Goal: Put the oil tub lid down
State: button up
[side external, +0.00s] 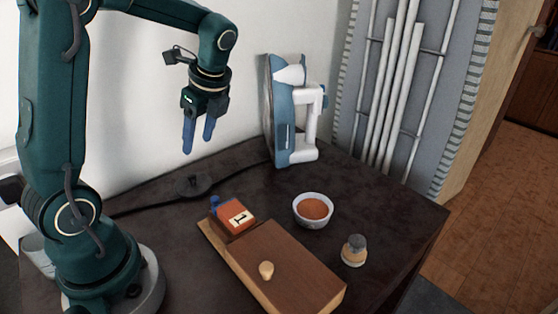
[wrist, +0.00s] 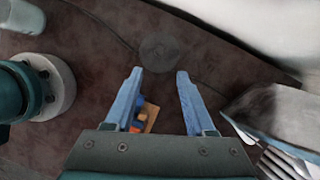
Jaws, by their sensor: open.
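My gripper (side external: 198,146) is open and empty, high above the back of the dark counter. In the wrist view its two blue fingers (wrist: 160,73) stand apart with only counter between the tips. A dark brown slab with a pale round knob (side external: 285,258), which looks like a lid, lies flat on a light wooden base (side external: 233,262) at the front. I cannot tell for sure that this is the oil tub lid. An orange-red block with a pale label (side external: 236,217) sits at the base's far end, beside a small blue piece (side external: 214,203). My gripper is well above and behind them.
A bowl of orange contents (side external: 313,209) and a small jar with a grey top (side external: 354,250) stand right of the slab. A blue and white iron (side external: 290,110) stands upright at the back. A dark disc (side external: 192,185) with a cable lies below my gripper.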

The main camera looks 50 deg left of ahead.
jog(key=s+d+r+n+t+h, duration=0.1)
jog(key=s+d+n+t+h, duration=0.1)
jog(key=d+n, duration=0.5)
jog(key=s+d+r+n+t+h, duration=0.2)
jog(key=s+d+n+t, duration=0.3)
jog(key=d+n, duration=0.2)
jog(key=shift+s+d, duration=0.4)
jog(key=shift+d, duration=0.75)
